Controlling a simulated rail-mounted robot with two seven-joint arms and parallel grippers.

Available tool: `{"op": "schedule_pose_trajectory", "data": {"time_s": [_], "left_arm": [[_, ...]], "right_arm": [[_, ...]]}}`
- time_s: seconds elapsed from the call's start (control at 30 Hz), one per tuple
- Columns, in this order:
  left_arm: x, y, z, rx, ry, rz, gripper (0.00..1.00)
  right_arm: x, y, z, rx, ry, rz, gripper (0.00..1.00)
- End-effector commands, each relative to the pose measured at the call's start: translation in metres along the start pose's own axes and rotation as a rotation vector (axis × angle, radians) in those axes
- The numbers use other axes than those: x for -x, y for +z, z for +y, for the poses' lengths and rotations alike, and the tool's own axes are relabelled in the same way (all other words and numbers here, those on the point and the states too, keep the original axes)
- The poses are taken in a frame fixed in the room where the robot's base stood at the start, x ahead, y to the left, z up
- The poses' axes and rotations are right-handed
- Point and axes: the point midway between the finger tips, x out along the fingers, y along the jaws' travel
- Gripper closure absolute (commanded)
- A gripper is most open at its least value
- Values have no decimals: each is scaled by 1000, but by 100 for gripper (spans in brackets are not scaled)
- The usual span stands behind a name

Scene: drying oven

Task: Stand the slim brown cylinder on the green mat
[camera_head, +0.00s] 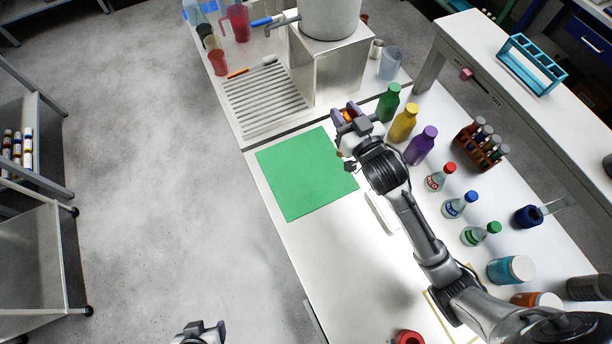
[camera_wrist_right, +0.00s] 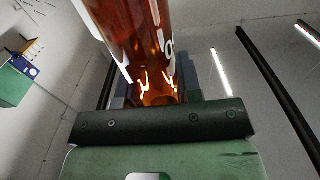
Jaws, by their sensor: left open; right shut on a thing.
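The green mat (camera_head: 300,178) lies flat and bare on the white bench, left of my right arm. My right gripper (camera_head: 348,117) is above the bench near the mat's upper right corner, shut on the slim brown cylinder. Only a small orange-brown patch of the cylinder (camera_head: 349,116) shows between the fingers in the head view. In the right wrist view the cylinder (camera_wrist_right: 132,38) is amber, glassy, with white markings; its ends are not clearly seen. My left gripper (camera_head: 207,331) is open and empty at the bottom edge, away from the bench.
Green (camera_head: 389,102), yellow (camera_head: 403,123) and purple (camera_head: 421,145) bottles stand right of my right gripper. Several small flasks and a test-tube rack (camera_head: 481,148) are further right. A metal box (camera_head: 327,68) and a slatted drying rack (camera_head: 266,100) stand beyond the mat.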

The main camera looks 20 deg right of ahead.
Motion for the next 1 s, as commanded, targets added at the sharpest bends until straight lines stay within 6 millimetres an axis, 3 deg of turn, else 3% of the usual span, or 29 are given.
{"op": "schedule_pose_trajectory", "data": {"time_s": [0.03, 0.23, 0.6, 0.8, 1.0], "left_arm": [[-8, 3, 0, -2, -2, 0, 37], [-15, 6, -2, -7, -6, 0, 37], [-30, 10, -1, -5, -4, 0, 37], [-35, 12, 2, 3, 2, 1, 37], [-36, 12, 3, 6, 4, 1, 37]], "right_arm": [[-1, 10, 2, 0, 0, 0, 100], [-11, 26, -5, -5, -2, 1, 100], [-62, 69, -58, -6, -3, 2, 100], [-78, 83, -75, -4, -3, 1, 100], [-84, 87, -80, -2, -2, 2, 100]]}}
